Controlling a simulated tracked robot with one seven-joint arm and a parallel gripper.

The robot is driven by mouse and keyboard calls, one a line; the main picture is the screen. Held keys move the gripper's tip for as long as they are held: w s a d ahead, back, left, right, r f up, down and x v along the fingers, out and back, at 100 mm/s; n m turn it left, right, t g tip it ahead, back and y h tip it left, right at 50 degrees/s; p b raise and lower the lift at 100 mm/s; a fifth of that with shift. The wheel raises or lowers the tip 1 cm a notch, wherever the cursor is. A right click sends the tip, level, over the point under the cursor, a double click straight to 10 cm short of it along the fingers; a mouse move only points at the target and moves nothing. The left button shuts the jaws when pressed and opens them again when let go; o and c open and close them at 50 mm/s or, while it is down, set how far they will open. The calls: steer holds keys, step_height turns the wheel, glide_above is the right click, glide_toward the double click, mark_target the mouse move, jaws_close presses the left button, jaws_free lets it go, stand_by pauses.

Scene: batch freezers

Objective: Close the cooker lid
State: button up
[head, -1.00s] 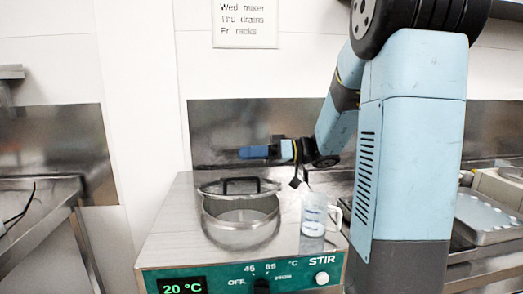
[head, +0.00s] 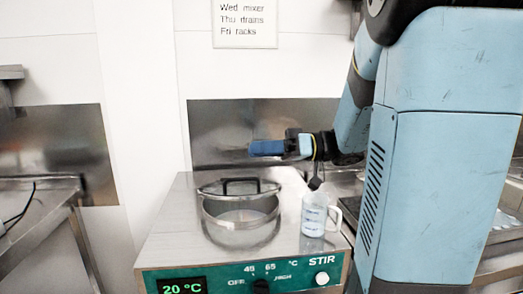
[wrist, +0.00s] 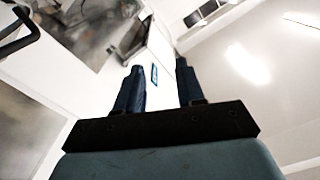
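The cooker (head: 170,235) is a steel box with a green front panel and a round well (head: 240,222) in its top. Its lid (head: 210,189), with a black handle (head: 240,181), stands raised at the back of the well, and the front of the well shows uncovered. My gripper (head: 267,148), with blue fingers, is in the air above and behind the lid, slightly to the right, not touching it. The wrist view shows the two fingers (wrist: 158,82) apart with nothing between them. A black curved bar at that view's upper left may be the handle.
A clear jug (head: 314,215) with blue marks stands on the cooker top, right of the well, below my wrist. The panel has a black knob (head: 261,286) and a white STIR button (head: 322,278). A steel table (head: 40,210) stands at left.

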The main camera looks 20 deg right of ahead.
steer(key=shift+c, duration=0.5)
steer(key=shift+c, duration=0.7)
steer(key=shift+w+a+f+n+g+h, duration=0.1)
steer(key=shift+w+a+n+g+h, duration=0.2)
steer(key=shift+n+g+h, duration=0.15)
steer(key=shift+w+a+f+n+g+h, duration=0.15)
steer(key=shift+w+n+g+h, duration=0.15)
steer(key=shift+g, duration=0.25)
steer(key=c, duration=0.3)
steer(key=w+n+g+h, duration=0.1)
steer(key=w+h, duration=0.1)
steer(key=h, duration=0.1)
steer(key=w+n+g+h, duration=0.1)
steer(key=w+h, duration=0.2)
steer(key=shift+d+r+n+g+h, duration=0.1)
steer(key=shift+d+n+g+h, duration=0.15)
steer(key=shift+g+h, duration=0.15)
jaws_close()
steer(key=n+t+h, duration=0.1)
steer(key=t+h, duration=0.1)
steer(key=h, duration=0.4)
glide_toward(240, 180)
steer(key=x, duration=0.5)
steer(key=shift+w+a, duration=0.1)
steer(key=shift+w, duration=0.3)
steer(key=shift+f, duration=0.6)
